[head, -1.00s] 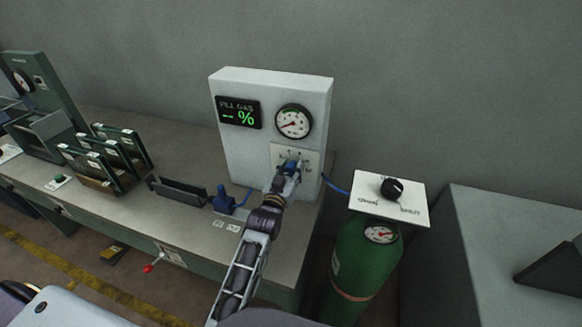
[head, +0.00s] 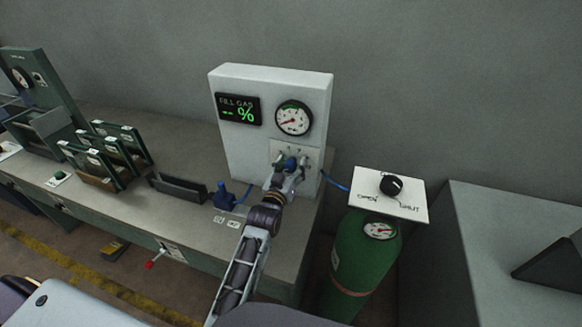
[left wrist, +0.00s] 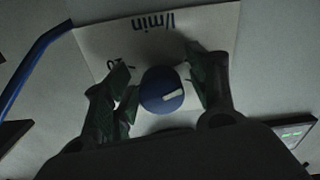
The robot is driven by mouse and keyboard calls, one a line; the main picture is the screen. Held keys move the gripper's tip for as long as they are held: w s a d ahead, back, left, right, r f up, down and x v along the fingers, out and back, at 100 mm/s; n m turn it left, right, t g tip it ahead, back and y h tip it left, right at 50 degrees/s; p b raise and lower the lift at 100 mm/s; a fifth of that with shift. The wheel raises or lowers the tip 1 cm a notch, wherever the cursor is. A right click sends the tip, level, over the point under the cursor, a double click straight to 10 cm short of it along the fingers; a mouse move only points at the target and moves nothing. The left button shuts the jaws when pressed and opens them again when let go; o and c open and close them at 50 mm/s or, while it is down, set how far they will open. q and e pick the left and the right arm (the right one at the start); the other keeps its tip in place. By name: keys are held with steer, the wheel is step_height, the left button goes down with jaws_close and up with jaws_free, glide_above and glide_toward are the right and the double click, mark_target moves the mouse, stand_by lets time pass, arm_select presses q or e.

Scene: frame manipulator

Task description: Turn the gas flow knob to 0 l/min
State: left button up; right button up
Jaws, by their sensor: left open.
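The gas flow knob (left wrist: 163,90) is a round blue knob with a pale pointer mark, on a white plate marked l/min (left wrist: 150,42) in the left wrist view. In the head view the knob (head: 290,163) shows low on the front of the white gas panel (head: 240,165). My left gripper (left wrist: 158,85) is open, with one finger on each side of the knob. A gap shows beside the knob, so the fingers do not look closed on it. In the head view my left gripper (head: 289,170) is at the knob plate. Most scale numbers are hidden. My right gripper is not in view.
The panel has a "FILL GAS" display (head: 238,109) and a round gauge (head: 293,118). A blue hose (head: 336,182) runs right towards a green cylinder (head: 362,250) with a black OPEN/SHUT knob (head: 391,185). A blue fitting (head: 226,196) and dark rack (head: 178,187) stand left on the bench.

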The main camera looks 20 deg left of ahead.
arm_select(q)
steer(key=s, duration=1.2)
steer(key=shift+a, duration=0.2)
stand_by(0.6)
steer(key=shift+s, duration=0.1)
stand_by(0.6)
